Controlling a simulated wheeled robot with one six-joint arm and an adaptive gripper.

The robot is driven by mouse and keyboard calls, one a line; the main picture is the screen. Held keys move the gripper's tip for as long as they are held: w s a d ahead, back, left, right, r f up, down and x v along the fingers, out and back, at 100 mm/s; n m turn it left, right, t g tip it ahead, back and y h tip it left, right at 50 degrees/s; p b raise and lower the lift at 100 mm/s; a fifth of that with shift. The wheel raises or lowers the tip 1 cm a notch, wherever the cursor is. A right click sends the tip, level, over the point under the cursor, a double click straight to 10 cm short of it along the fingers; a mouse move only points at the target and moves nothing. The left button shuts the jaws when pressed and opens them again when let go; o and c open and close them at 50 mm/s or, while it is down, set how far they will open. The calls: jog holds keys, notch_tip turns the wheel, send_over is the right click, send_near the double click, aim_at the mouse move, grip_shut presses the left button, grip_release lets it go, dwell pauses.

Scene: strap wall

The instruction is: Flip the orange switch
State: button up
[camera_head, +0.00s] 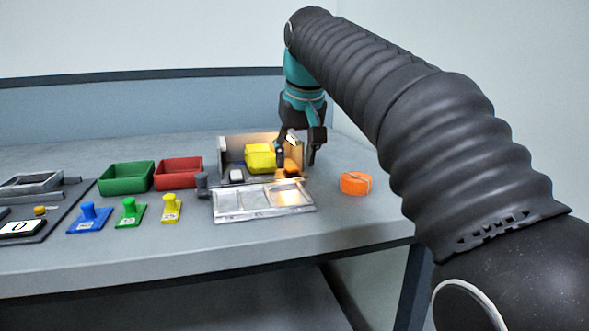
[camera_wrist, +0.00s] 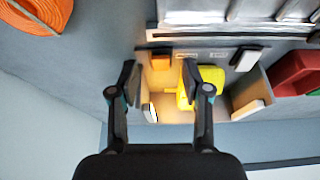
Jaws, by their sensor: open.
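The orange switch (camera_head: 292,166) is a small orange block inside an open, lit grey box (camera_head: 233,147). It also shows in the wrist view (camera_wrist: 160,62), by the box's front edge. My gripper (camera_head: 299,158) reaches down over the right part of the box, partly hiding the switch. In the wrist view my gripper (camera_wrist: 158,74) is open and empty, its fingertips on either side of the switch in the picture. I cannot tell whether a finger touches it. A yellow object (camera_head: 261,158) stands beside it in the box, and a white switch (camera_head: 236,175) is further left.
The box's clear-windowed lid (camera_head: 262,201) lies flat in front. An orange coil (camera_head: 355,183) lies to the right. Red (camera_head: 179,173) and green (camera_head: 126,177) trays stand left, behind blue (camera_head: 89,218), green (camera_head: 130,212) and yellow (camera_head: 171,209) knobbed pieces. The table's front right is clear.

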aim_at(292, 170)
jog(key=shift+x, duration=1)
grip_shut()
jog(key=shift+s+f+t+b, duration=0.25)
jog(key=shift+t+b, duration=0.35)
jog(key=shift+b, duration=0.7)
jog(key=shift+w+r, duration=0.15)
grip_release()
